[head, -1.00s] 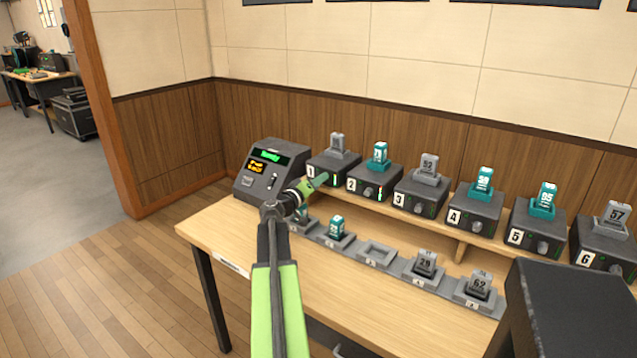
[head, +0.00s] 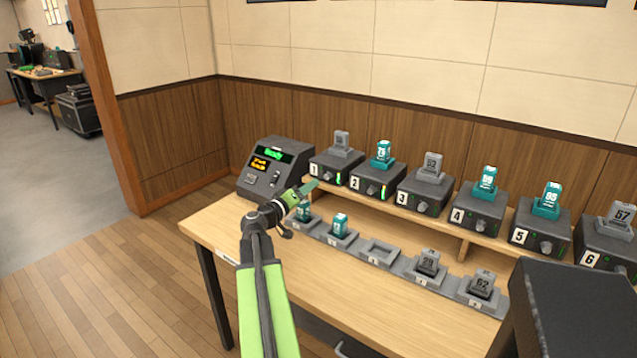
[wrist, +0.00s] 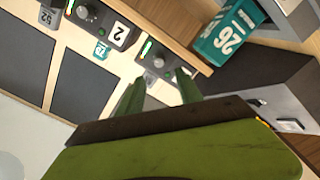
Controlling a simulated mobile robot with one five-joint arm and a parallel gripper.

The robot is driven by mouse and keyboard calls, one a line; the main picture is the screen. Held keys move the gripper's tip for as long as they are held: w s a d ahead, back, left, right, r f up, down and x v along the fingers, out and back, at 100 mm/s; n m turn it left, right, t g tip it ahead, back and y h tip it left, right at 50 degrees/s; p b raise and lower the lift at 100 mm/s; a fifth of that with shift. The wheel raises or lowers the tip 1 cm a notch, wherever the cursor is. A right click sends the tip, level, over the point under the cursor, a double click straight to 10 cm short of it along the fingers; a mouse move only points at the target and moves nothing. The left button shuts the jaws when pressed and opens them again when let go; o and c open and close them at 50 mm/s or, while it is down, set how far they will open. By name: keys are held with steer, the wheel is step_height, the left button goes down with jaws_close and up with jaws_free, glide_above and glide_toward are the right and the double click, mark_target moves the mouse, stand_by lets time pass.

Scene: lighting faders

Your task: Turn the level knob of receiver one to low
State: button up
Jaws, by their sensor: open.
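Receiver one (head: 345,167) is a dark box with a "1" label at the left end of the shelf, with a grey pack standing on top. Its level knob (wrist: 158,62) shows in the wrist view as a small round knob beside a lit green bar. Its pointer setting is too small to read. My gripper (wrist: 160,84) is open, with its two green fingers pointing at this knob, one on either side in the picture. The fingertips appear just short of the knob, and I see no contact. In the head view my gripper (head: 308,188) is in front of receiver one.
Receiver two (head: 372,182) stands close to the right, with more receivers along the shelf. Below, a row of grey docks (head: 378,252) holds several packs; a teal "26" pack (wrist: 228,38) is near my gripper. A console (head: 276,168) with a lit display stands left.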

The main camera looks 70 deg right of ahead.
steer(key=v, duration=0.8)
steer(key=shift+a, duration=0.35)
steer(key=shift+w, duration=0.15)
steer(key=m, duration=1.8)
glide_toward(326, 178)
steer(key=x, duration=0.8)
steer(key=shift+d, duration=0.3)
jaws_close()
